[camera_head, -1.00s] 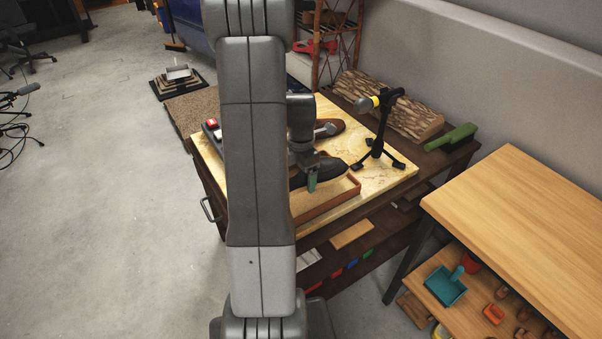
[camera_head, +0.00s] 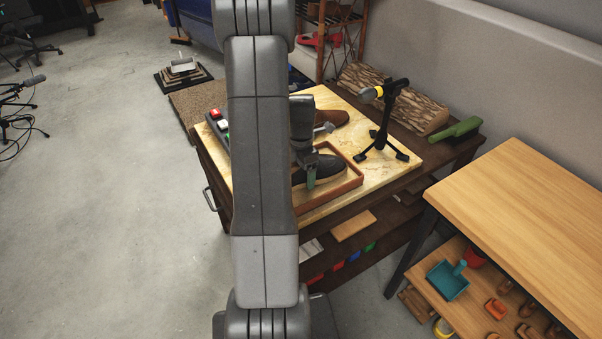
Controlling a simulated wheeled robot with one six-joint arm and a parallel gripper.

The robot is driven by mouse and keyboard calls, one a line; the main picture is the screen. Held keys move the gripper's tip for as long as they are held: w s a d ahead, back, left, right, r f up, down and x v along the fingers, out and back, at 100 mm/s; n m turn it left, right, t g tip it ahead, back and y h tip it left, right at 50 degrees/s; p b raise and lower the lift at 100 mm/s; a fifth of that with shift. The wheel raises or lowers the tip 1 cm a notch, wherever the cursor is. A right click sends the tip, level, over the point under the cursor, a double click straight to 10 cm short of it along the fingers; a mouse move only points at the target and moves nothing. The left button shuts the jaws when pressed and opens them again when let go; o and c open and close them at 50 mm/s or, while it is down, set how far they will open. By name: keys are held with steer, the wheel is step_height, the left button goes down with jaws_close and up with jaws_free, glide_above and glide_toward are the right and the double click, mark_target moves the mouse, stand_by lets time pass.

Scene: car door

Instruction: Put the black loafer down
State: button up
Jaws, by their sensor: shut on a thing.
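The black loafer (camera_head: 328,168) lies over the inside of a shallow brown-rimmed tray (camera_head: 338,192) on the pale stone-look tabletop. My gripper (camera_head: 311,177) points down and is shut on the loafer, with a green fingertip at its near side. The loafer looks about level, its toe to the right. I cannot tell whether its sole touches the tray floor. My own arm hides its left end and the tray's left part.
A brown shoe (camera_head: 334,117) lies behind the tray. A black stand (camera_head: 383,135) with a yellow-banded head stands to the right. A box with red and green buttons (camera_head: 217,122) sits at the left edge. A wooden table (camera_head: 520,200) stands at the right.

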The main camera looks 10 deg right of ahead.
steer(key=shift+f, duration=0.55)
steer(key=shift+f, duration=0.15)
steer(key=o, duration=1.5)
steer(key=shift+c, duration=0.2)
step_height(320, 180, up, 12)
steer(key=shift+r, duration=0.15)
